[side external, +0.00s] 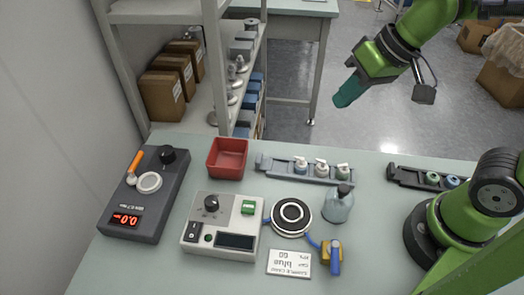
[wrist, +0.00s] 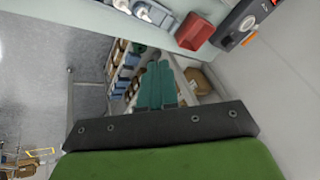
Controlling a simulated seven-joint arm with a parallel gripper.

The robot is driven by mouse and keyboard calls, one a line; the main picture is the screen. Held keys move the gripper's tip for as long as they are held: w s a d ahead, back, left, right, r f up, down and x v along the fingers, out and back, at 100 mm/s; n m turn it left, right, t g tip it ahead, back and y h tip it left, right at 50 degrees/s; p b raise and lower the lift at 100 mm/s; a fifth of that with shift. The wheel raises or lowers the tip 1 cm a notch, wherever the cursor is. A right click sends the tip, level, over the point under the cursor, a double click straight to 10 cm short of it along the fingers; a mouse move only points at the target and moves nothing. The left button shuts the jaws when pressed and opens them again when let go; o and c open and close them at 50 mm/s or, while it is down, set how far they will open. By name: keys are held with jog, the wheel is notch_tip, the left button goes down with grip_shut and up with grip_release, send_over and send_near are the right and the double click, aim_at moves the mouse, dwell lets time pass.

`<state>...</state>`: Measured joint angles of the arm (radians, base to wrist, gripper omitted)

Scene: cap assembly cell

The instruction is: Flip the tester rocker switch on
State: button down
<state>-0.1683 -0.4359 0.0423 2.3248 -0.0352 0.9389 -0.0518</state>
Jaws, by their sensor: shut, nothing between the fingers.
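The tester (side external: 221,226), a white box, stands on the table in the side view. Its black rocker switch (side external: 193,231) is at the left of its front part; I cannot tell which way it is tipped. The tester also carries a black knob (side external: 211,203), a green button (side external: 249,207), a small green round part (side external: 208,238) and a dark display (side external: 235,241). My gripper (side external: 346,93) is shut and empty, high above and behind the table, far from the tester. Its teal fingers (wrist: 158,86) lie together in the wrist view. The tester is not recognisable there.
A dark box (side external: 146,197) with a red readout stands left of the tester. A red bin (side external: 228,158), a ringed round pad (side external: 291,217), a bottle (side external: 338,204), a card (side external: 289,263) and a yellow-blue item (side external: 332,255) surround it. A rack (side external: 300,174) stands behind.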

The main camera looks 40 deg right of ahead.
jog(key=w+a+n+g, duration=0.2)
jog(key=w+a+n, duration=0.3)
jog(key=a, duration=0.4)
jog(key=n+g, duration=0.5)
jog(key=n, duration=1.8)
send_over(194, 225)
jog(key=w+d, duration=0.2)
jog(key=shift+a+f+h, duration=0.1)
jog(key=shift+f+h, duration=0.2)
jog(key=shift+f, duration=1.5)
jog(key=x, duration=0.8)
jog(key=w+d+x, duration=0.1)
jog(key=x, duration=0.4)
jog(key=shift+f, duration=0.55)
